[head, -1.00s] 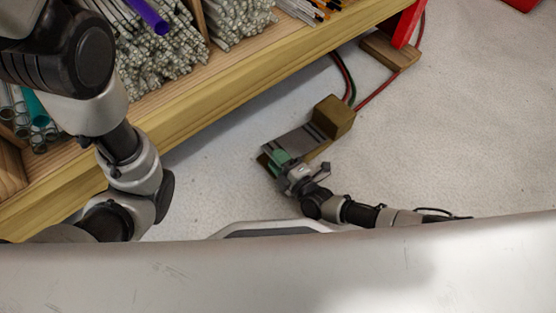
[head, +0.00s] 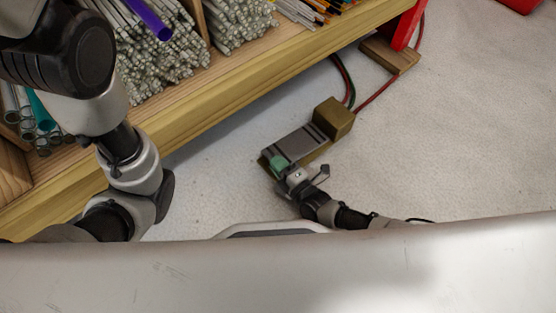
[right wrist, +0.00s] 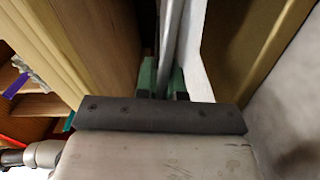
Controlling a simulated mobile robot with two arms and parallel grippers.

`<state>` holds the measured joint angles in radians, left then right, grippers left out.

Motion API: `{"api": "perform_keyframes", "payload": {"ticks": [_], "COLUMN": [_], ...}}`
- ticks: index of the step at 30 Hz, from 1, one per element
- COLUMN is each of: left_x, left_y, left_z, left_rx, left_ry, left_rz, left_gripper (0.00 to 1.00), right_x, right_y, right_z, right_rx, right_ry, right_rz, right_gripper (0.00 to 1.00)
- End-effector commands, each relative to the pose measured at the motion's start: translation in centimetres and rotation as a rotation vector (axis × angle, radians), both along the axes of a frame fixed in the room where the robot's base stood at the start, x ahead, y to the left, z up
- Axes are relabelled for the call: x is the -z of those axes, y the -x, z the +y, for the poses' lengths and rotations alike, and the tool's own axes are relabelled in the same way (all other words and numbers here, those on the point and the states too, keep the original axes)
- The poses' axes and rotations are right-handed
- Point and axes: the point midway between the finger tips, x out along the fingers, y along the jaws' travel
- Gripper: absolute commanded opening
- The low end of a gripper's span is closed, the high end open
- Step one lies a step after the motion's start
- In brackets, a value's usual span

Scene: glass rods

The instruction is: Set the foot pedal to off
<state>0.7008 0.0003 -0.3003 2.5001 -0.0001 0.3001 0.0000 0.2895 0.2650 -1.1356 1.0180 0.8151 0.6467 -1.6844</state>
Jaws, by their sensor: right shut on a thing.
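The foot pedal (head: 295,143) lies on the floor in the head view, a grey ribbed plate on a brown base with a brown block (head: 335,117) at its far end. My right gripper (head: 281,164) is at the plate's near end, its green fingertips on the plate. In the right wrist view, the green fingers (right wrist: 163,80) stand on either side of the thin grey plate edge (right wrist: 168,50), shut on it. The plate's tilt is hard to tell. My left arm shows at the left, but its gripper is out of view.
A wooden shelf (head: 215,85) with bundles of glass rods (head: 165,65) runs along the upper left. Red and dark cables (head: 347,80) lead from the pedal toward a wooden block (head: 390,54) by a red post. The floor (head: 440,140) to the right is clear.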

Motion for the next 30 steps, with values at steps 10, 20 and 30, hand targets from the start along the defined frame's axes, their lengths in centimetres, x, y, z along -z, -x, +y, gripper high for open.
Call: {"api": "perform_keyframes", "payload": {"ticks": [10, 20, 30], "left_x": [-0.2, -0.2, -1.5], "left_y": [0.0, 0.0, -0.1], "left_z": [0.0, 0.0, 0.0], "left_rx": [0.0, 0.0, 0.0], "left_ry": [0.0, 0.0, 0.0], "left_rz": [0.001, 0.001, 0.002], "left_gripper": [0.43, 0.43, 0.43], "right_x": [0.2, 0.2, -0.1], "right_y": [0.0, 0.0, 1.5], "right_z": [0.0, 0.0, -1.0], "right_rx": [0.002, 0.001, 0.002], "right_ry": [0.014, 0.015, 0.016], "right_rz": [-0.01, -0.008, -0.005], "right_gripper": [0.0, 0.34, 0.34]}}
